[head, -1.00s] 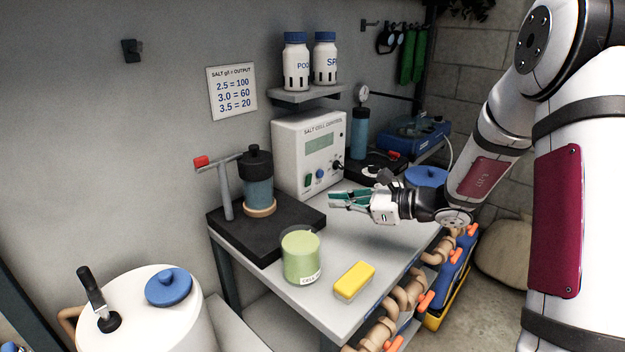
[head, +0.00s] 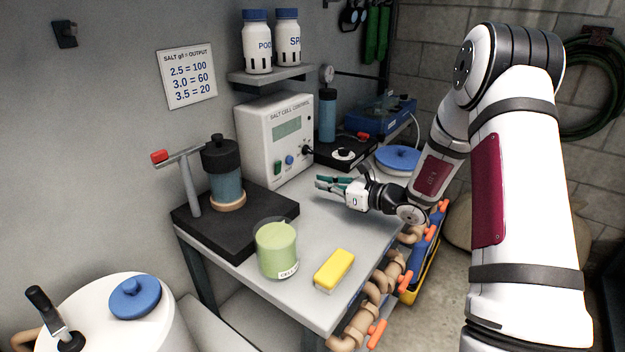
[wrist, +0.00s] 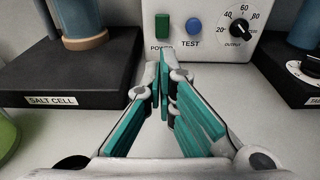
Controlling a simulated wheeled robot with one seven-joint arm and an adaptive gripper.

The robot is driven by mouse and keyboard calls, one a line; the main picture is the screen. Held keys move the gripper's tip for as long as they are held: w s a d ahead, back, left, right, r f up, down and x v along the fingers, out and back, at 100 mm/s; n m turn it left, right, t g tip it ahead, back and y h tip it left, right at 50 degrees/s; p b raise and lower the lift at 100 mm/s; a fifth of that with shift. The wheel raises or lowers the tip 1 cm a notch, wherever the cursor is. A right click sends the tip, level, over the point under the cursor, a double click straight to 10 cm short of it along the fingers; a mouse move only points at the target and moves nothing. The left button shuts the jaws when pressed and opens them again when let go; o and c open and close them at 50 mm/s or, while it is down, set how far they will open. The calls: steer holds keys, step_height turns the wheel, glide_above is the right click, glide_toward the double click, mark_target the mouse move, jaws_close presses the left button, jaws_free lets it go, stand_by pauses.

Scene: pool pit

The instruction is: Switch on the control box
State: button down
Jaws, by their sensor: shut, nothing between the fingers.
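The control box (head: 275,138) is a white unit labelled "SALT CELL CONTROL", standing on the bench against the wall. Its front has a greenish display (head: 287,128), a green power switch (wrist: 162,26), a blue test button (wrist: 194,26) and a black output dial (wrist: 240,28). My gripper (head: 318,184) is in front of the box, low over the bench and apart from it. In the wrist view, its teal-padded fingers (wrist: 163,62) are together and empty, pointing at the box below the power switch. I cannot tell whether the switch is on.
A black salt cell stand (head: 235,215) is left of the box, and another black base (head: 345,153) is right of it. A green jar (head: 276,250) and a yellow sponge (head: 334,270) sit near the bench's front. The bench top (head: 335,222) around my gripper is clear.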

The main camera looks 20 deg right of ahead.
glide_toward(278, 169)
steer(key=x, duration=0.4)
steer(key=shift+w+a+f, duration=0.2)
steer(key=shift+f, duration=0.15)
steer(key=shift+w+a+r, duration=0.1)
steer(key=shift+w+a, duration=0.35)
steer(key=shift+w, duration=0.25)
